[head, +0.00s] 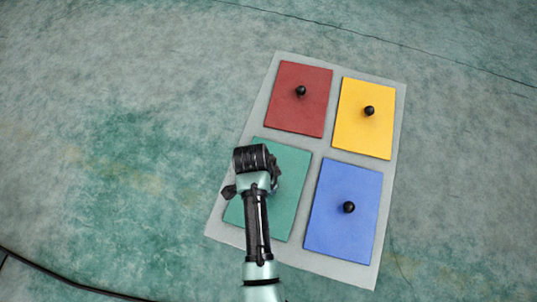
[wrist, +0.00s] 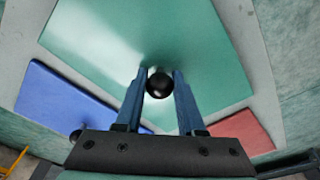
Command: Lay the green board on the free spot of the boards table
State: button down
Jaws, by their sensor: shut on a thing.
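The green board (head: 288,200) is in the near left quarter of the grey boards table (head: 340,268) in the head view, roughly in line with the other boards. It fills much of the wrist view (wrist: 110,40). My gripper (wrist: 158,80) has its two blue fingers on either side of the board's black knob (wrist: 159,86), shut on it. In the head view my arm covers the knob and the board's left middle. I cannot tell whether the board rests on the table or hangs slightly above it.
The red board (head: 300,115) lies far left, the yellow board (head: 360,130) far right and the blue board (head: 340,230) near right, each with an upright black knob. Narrow grey gaps separate the boards. The mottled green floor (head: 110,110) around the table looks clear.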

jog(key=shift+w+f, duration=0.1)
jog(key=shift+f, duration=0.1)
jog(key=c, duration=0.5)
grip_release()
jog(key=shift+f, duration=0.15)
